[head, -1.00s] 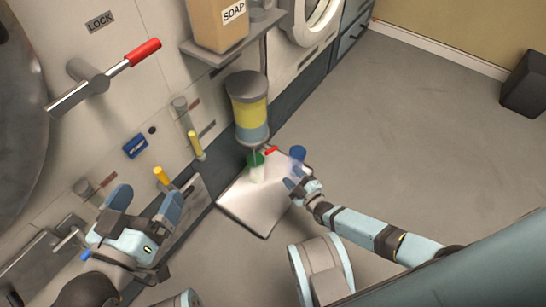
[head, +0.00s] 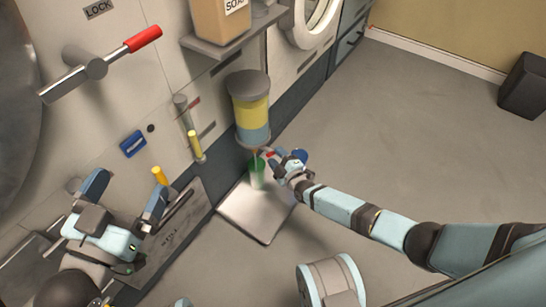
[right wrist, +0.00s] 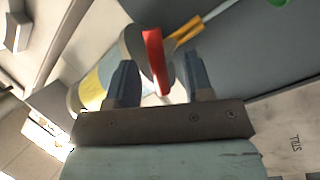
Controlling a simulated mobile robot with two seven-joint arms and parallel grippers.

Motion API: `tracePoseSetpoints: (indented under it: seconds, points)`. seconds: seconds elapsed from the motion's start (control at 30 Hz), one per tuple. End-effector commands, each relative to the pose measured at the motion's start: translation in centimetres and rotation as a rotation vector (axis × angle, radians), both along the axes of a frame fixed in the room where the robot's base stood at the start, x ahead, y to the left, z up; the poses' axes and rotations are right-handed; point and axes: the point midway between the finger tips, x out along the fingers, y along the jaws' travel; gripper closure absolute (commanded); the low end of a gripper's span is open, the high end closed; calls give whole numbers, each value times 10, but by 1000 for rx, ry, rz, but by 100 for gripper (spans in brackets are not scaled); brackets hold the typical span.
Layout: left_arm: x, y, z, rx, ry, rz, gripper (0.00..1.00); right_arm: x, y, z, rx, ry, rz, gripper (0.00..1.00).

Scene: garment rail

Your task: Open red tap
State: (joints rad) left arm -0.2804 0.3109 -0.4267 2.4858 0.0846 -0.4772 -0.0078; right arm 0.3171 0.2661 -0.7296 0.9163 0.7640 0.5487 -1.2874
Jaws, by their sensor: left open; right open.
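The red tap (right wrist: 155,58) shows large in the right wrist view, in the gap between my right gripper's two fingers; whether they touch it I cannot tell. In the head view the red tap (head: 269,154) is a small red piece under the yellow and blue dispenser (head: 250,105), partly hidden by my right gripper (head: 283,158). In the right wrist view my right gripper (right wrist: 162,85) is open around the tap. My left gripper (head: 122,196) is open and empty at the lower left, near the wall panel, well away from the tap.
A green cup (head: 257,174) stands below the dispenser on a pale plate (head: 245,215).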

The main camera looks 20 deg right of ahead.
Motion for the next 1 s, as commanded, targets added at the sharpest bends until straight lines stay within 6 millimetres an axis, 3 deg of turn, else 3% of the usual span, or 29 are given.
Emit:
tracePoseSetpoints:
  seconds: [0.2,0.53,0.73,1.0]
  points:
    - [6,4,4,44,-84,3,0,21,5,-2,-1,1,1,53]
    - [6,5,8,56,-101,-1,0,24,6,0,0,1,0,53]
    - [5,5,7,53,-94,1,0,24,6,0,0,0,-1,97]
    - [7,3,7,44,-87,4,0,24,6,1,11,8,-1,100]
